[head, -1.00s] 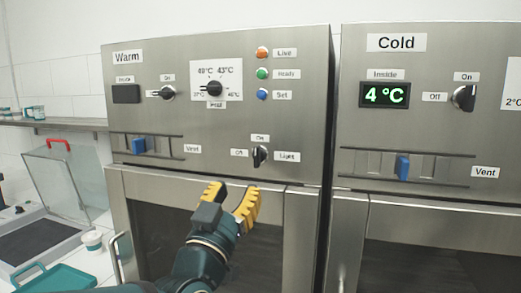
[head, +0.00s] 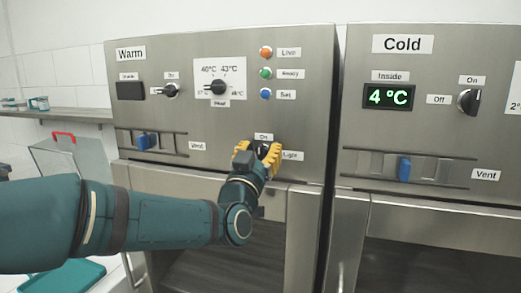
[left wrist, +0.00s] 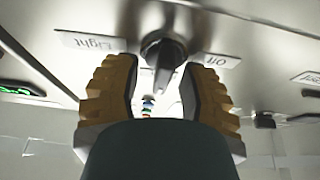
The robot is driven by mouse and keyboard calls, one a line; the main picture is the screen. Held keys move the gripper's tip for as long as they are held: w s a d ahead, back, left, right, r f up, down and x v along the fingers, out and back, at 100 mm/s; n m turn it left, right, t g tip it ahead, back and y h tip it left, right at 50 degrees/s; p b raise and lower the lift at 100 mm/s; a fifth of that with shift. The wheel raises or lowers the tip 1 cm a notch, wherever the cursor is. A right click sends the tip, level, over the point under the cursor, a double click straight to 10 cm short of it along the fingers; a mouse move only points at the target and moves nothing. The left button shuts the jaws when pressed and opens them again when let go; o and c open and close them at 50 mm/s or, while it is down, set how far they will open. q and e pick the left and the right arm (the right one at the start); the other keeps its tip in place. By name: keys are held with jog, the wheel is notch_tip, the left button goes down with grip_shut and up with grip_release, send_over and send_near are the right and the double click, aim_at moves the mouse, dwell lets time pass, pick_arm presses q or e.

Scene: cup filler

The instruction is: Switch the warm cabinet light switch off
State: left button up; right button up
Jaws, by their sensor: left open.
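The warm cabinet light switch is a black rotary knob (head: 263,148) on the warm cabinet's panel, between the Off and Light labels and below the On label; it is partly hidden by my gripper in the head view. In the left wrist view the knob (left wrist: 162,52) sits between the fingertips, its bar pointing toward the coloured lights, the On side. My left gripper (head: 258,154) is open, with yellow-backed fingers on either side of the knob; I cannot tell whether they touch it. It also shows in the left wrist view (left wrist: 160,92). My right gripper is not in view.
The warm cabinet's blue vent slider (head: 145,141), heat knob (head: 218,87) and another knob (head: 171,90) are on the same panel. The cold cabinet (head: 340,110) stands to the right with a similar panel. A teal tray (head: 66,279) lies at lower left.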

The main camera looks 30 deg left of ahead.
pick_arm(q)
jog(key=shift+c, duration=0.4)
grip_shut()
